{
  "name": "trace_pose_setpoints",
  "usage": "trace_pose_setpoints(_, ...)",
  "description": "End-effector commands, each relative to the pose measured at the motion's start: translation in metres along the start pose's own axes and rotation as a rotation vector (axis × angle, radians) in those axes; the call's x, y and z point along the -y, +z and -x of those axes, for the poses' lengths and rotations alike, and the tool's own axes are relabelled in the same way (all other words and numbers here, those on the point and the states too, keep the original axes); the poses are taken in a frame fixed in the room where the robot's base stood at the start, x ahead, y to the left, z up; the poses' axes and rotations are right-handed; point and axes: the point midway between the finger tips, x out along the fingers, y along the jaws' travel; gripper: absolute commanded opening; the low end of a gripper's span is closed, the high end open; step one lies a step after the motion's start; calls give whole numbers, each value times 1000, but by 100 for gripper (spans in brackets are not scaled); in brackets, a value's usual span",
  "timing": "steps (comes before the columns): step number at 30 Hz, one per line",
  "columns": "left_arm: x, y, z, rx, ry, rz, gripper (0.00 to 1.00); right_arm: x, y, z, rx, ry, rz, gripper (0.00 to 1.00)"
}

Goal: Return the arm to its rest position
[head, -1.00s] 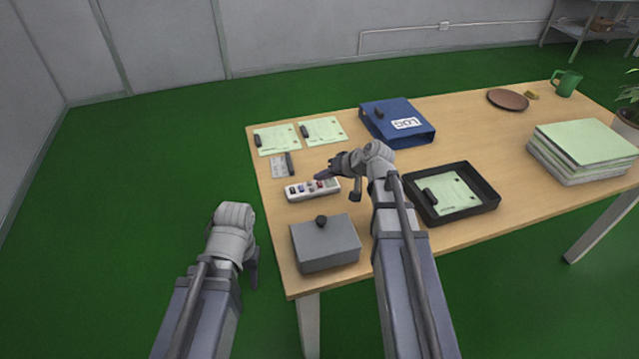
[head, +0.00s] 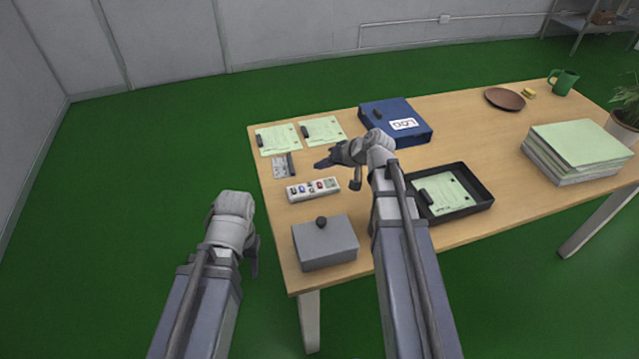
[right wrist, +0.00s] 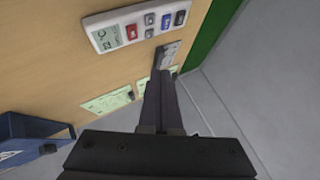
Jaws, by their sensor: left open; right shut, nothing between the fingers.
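My right gripper (head: 324,164) is over the table (head: 480,130), above and beyond the white control unit with coloured buttons (head: 313,189). In the right wrist view its fingers (right wrist: 162,100) are together with nothing between them, and the control unit (right wrist: 135,25) lies apart from them. My left gripper (head: 254,262) hangs off the table's left edge over the green floor, beside the grey box. It is open, though its fingers are mostly hidden behind the arm.
A grey lidded box (head: 325,243) stands at the near left corner. A black tray (head: 478,198) holding a sheet is right of my right arm. A blue binder (head: 398,122), green sheets (head: 277,139), a paper stack (head: 573,150), a brown plate (head: 505,99) and a green mug (head: 563,82) are farther back.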

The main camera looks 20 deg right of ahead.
Motion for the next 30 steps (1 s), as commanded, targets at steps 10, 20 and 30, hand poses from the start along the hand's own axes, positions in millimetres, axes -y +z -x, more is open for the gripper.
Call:
trace_pose_setpoints(10,0,0,0,0,0,0,50,0,0,0,0,0,0,0)
trace_pose_setpoints(20,1,1,14,0,0,1,50,35,32,-2,114,25,59,0)
trace_pose_setpoints(30,6,4,60,0,0,1,50,120,173,35,575,300,328,0)
